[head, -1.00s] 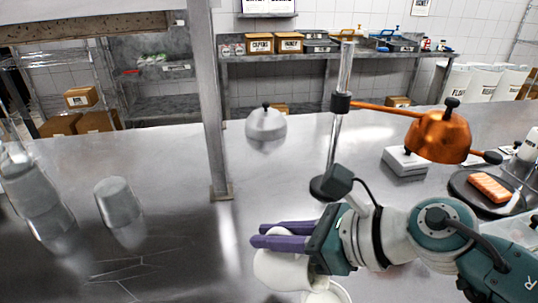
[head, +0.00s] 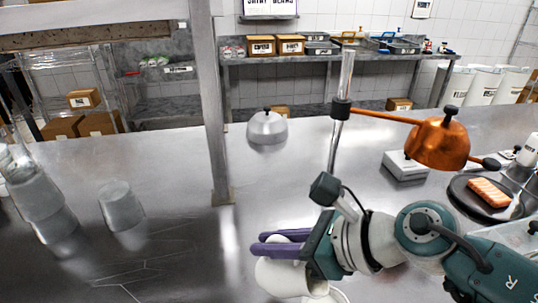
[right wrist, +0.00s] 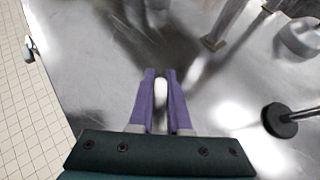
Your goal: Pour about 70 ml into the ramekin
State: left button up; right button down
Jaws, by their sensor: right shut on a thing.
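A white jug (head: 284,279) is held tilted in my right gripper (head: 270,245), low in the middle of the head view. The purple fingers are shut on it, and its mouth end points right and down. In the right wrist view a strip of white (right wrist: 161,92) shows between the fingers (right wrist: 161,98). A white rim, apparently the ramekin (head: 340,297), shows at the bottom edge of the head view, just below and right of the jug's mouth. The jug and gripper hide part of it. I cannot see a stream or the liquid level. My left gripper is not in view.
A heat lamp with a copper shade (head: 437,145) stands on a pole behind my right arm. A metal post (head: 214,120) rises left of the jug. A dome cover (head: 267,128), upturned steel cups (head: 121,207) and a dark plate (head: 460,190) stand around. The counter's middle left is clear.

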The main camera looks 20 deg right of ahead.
jog(key=p, duration=0.2)
jog(key=g+h+p, duration=0.1)
jog(key=shift+w+a+r+g+p, duration=0.25)
jog(key=shift+w+r+g+p, duration=0.05)
jog(key=shift+w+p, duration=0.1)
jog(key=shift+w+a+f+g+h, duration=0.1)
jog(key=shift+w+f+g+h, duration=0.05)
jog(key=shift+f+g+h, duration=0.2)
jog(key=shift+f, duration=0.2)
jog(key=shift+p, duration=0.3)
